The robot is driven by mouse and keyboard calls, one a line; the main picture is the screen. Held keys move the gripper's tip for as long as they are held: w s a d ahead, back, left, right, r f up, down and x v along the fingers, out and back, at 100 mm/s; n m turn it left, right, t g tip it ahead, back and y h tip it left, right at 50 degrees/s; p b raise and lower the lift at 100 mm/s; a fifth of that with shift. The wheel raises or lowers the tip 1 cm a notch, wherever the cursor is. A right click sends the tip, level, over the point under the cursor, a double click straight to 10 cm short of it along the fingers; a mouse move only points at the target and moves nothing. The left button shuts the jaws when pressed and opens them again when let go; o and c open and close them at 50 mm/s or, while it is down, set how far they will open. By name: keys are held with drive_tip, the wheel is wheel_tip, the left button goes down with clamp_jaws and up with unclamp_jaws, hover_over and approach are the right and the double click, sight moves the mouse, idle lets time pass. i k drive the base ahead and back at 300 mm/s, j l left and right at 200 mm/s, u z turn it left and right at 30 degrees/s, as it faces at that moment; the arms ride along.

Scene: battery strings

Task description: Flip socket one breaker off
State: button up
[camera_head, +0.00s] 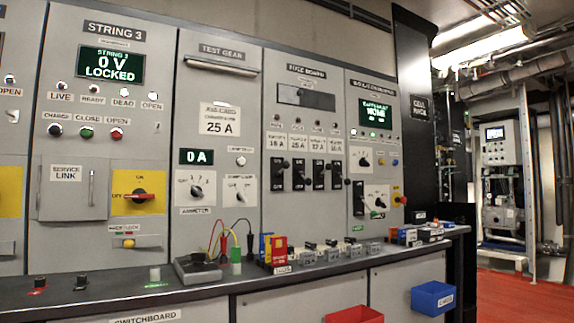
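The fuse board panel (303,218) stands right of the middle. It carries a row of several black breakers with small labels above them. The leftmost breaker (278,174) sits under a label (276,141) that seems to end in 16 A; the rest of that text is too small to read surely, so I cannot confirm which breaker is socket one. The second breaker (298,174) is close beside it. The lever positions are too small to tell. My gripper is not in view.
A dark-topped bench (205,277) runs below the panels. On it stand a grey meter with leads (197,268), red and yellow blocks (272,250) and several small grey parts. A blue bin (432,298) and a red bin (354,315) hang in front. Red floor (520,295) lies open at right.

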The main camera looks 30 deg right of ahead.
sight(286, 164)
drive_tip(key=i+l+u, duration=0.1)
drive_tip(key=l, duration=0.3)
drive_tip(key=i+l+u, duration=0.15)
drive_tip(key=l, duration=0.25)
drive_tip(key=l+u, duration=0.1)
drive_tip(key=l, duration=0.3)
drive_tip(key=i, duration=0.05)
